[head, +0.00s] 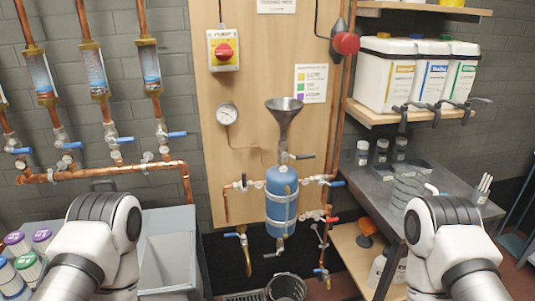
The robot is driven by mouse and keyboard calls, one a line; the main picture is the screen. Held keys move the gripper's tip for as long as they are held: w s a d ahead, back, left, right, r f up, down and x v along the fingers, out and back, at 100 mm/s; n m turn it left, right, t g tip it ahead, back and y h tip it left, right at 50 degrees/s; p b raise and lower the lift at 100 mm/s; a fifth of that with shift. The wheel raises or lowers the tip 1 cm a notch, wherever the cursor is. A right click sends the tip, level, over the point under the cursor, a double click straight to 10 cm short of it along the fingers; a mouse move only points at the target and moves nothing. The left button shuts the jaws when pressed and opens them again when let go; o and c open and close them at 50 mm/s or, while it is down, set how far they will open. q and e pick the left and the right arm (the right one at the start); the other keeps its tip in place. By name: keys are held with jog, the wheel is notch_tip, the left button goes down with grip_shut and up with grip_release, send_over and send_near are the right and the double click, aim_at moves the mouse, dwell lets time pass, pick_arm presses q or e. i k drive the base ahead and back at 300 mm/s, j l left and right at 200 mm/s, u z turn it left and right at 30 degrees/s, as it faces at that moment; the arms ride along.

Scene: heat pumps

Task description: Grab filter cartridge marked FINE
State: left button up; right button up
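Several white cylinders with coloured caps stand at the lower left edge, and they look like filter cartridges. Two have purple caps, a left one (15,243) and a right one (42,240). In front are a green-capped one (27,266) and a blue-capped one at the picture's edge. Their labels are too small to read, so I cannot tell which is marked FINE. My two arms come in from the bottom left and bottom right. Their grippers are out of view, and my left arm passes just right of the cylinders.
A grey open bin (168,262) stands right of the cylinders. A wooden panel holds a blue tank (281,205) under a metal funnel (284,118). Copper pipes (110,172) with valves line the left wall. A grey bench (375,182) with jars is at the right.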

aim_at(17, 242)
jog(key=u, duration=1.65)
